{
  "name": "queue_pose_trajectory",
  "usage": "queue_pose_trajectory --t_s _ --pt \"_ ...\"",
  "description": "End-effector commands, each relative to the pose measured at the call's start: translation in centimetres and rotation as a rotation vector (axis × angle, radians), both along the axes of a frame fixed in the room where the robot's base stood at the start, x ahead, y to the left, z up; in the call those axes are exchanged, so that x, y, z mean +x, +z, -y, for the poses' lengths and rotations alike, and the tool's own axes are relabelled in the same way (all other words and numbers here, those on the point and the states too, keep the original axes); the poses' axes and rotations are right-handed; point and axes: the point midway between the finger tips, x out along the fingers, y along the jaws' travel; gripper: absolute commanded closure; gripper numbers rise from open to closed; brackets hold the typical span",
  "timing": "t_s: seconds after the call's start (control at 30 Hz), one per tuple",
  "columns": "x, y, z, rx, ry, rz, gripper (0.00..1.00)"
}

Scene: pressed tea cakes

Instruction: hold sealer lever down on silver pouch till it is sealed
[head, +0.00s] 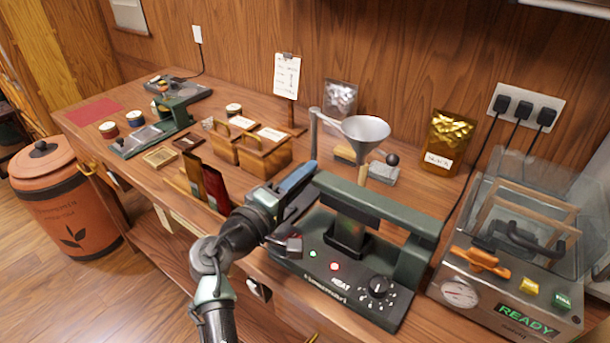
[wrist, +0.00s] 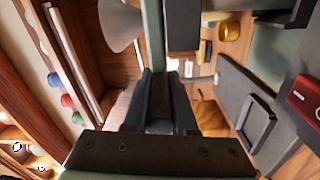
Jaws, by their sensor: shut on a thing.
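The dark green sealer (head: 335,285) stands at the table's front, with a dial, a lit green light and a lit red light marked HEAT. Its green lever (head: 376,205) runs across the top. My gripper (head: 297,182) is at the sealer's left side. In the wrist view, my gripper (wrist: 159,118) is shut on a dark round bar, which looks like the lever's handle. A silver pouch (head: 340,98) stands at the back by the wall. I cannot tell whether a pouch lies between the sealer's jaws; the lever and my arm cover that area.
A grey funnel (head: 365,130) stands behind the sealer. A gold pouch (head: 447,143) is at the back right. A machine reading READY (head: 515,318) with a clear lid stands close on the right. Wooden boxes (head: 265,150) and dark and red packets (head: 215,188) are to the left.

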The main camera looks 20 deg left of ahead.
Motion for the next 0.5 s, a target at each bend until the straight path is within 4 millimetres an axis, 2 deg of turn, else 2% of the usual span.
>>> queue_pose_trajectory --t_s 0.03,0.2,0.23,0.3,0.4,0.5 --pt "-0.07 -0.52 0.08 -0.005 -0.002 -0.008 1.0" --pt "-0.1 -0.68 0.1 -0.005 -0.003 -0.011 1.0" --pt "-0.1 -0.7 0.11 -0.005 -0.003 -0.012 0.71" --pt "-0.1 -0.7 0.1 -0.005 -0.002 -0.012 0.59" --pt "-0.08 -0.61 0.09 -0.004 -0.002 -0.01 0.45" --pt "-0.07 -0.51 0.08 -0.002 -0.002 -0.009 0.45"
